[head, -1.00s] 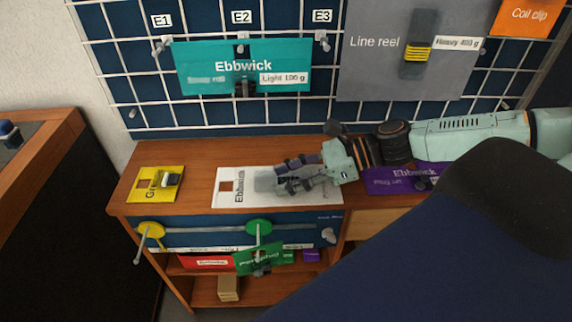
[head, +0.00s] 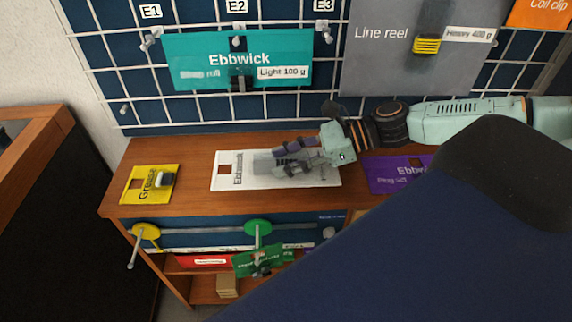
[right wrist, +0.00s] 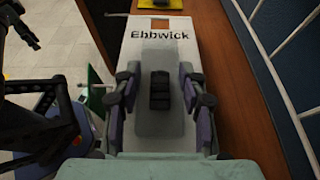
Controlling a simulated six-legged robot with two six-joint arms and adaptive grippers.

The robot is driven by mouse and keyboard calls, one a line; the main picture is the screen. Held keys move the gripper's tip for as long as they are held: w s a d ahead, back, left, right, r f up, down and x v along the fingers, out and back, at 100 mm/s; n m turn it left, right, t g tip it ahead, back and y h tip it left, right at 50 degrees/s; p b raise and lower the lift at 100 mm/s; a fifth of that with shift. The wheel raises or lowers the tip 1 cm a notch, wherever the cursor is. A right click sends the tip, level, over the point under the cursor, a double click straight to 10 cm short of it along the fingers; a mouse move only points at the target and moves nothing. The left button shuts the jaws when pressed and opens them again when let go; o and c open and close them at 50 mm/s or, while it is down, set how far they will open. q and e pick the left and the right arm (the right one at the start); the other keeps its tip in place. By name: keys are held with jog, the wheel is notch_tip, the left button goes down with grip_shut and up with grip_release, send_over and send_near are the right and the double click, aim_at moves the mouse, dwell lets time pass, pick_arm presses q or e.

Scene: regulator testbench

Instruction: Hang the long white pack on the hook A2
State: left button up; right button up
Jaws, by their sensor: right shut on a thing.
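The long white pack (head: 228,172) lies on the wooden cabinet top, its square hole and "Ebbwick" print toward the left. It also shows in the right wrist view (right wrist: 160,60), with a raised grey part along its middle. My right gripper (head: 285,160) is over the pack's right half, its fingers shut on the raised part; in the right wrist view the fingers (right wrist: 158,95) are on both sides of it. No label A2 is readable; the hooks in view are marked E1, E2 (head: 236,40) and E3. My left gripper is not in view.
A teal pack (head: 200,52) hangs under E2, and a large grey Line reel pack (head: 375,75) hangs right of it. A yellow pack (head: 138,190) and a purple pack (head: 385,182) lie on the cabinet top (head: 190,150). Coloured packs hang on the cabinet front.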

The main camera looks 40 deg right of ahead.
notch_tip(320, 180, down, 3)
jog(key=shift+d+r+b, duration=0.1)
jog(key=shift+b, duration=1.05)
jog(key=shift+f, duration=0.25)
jog(key=shift+f+b, duration=0.1)
jog(key=shift+b, duration=0.2)
jog(key=o, duration=1.2)
